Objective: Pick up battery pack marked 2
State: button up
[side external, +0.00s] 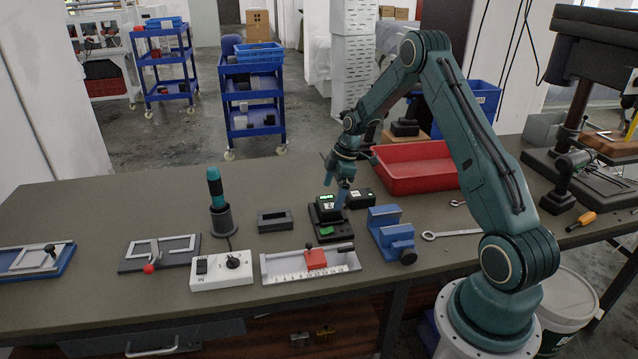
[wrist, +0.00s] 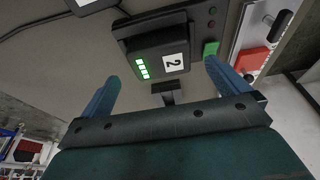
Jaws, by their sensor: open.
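The battery pack marked 2 (wrist: 160,57) is dark, with a white label reading 2 and a row of green lit bars. It sits in a black charger base (wrist: 205,20), which has a green button (wrist: 211,49) and small indicator lights. In the side view the pack (side external: 327,206) and its base (side external: 318,231) stand on the workbench. My gripper (side external: 338,197) is just above and beside the pack. In the wrist view my open gripper (wrist: 158,88) has its blue fingers apart, with the pack ahead between them and no object held.
A second dark pack (side external: 360,198) stands just right of the charger. A blue vise (side external: 391,232) is to the right, a red tray (side external: 415,168) behind. A slide gauge with a red block (side external: 316,259) lies in front. The bench at left rear is clear.

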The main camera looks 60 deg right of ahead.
aim_at(329, 202)
jog(key=shift+x, duration=2.2)
jog(key=c, duration=1.3)
jog(key=shift+c, duration=0.2)
jog(key=shift+r, duration=0.2)
notch_tip(329, 202, up, 20)
jog(key=shift+f, duration=0.15)
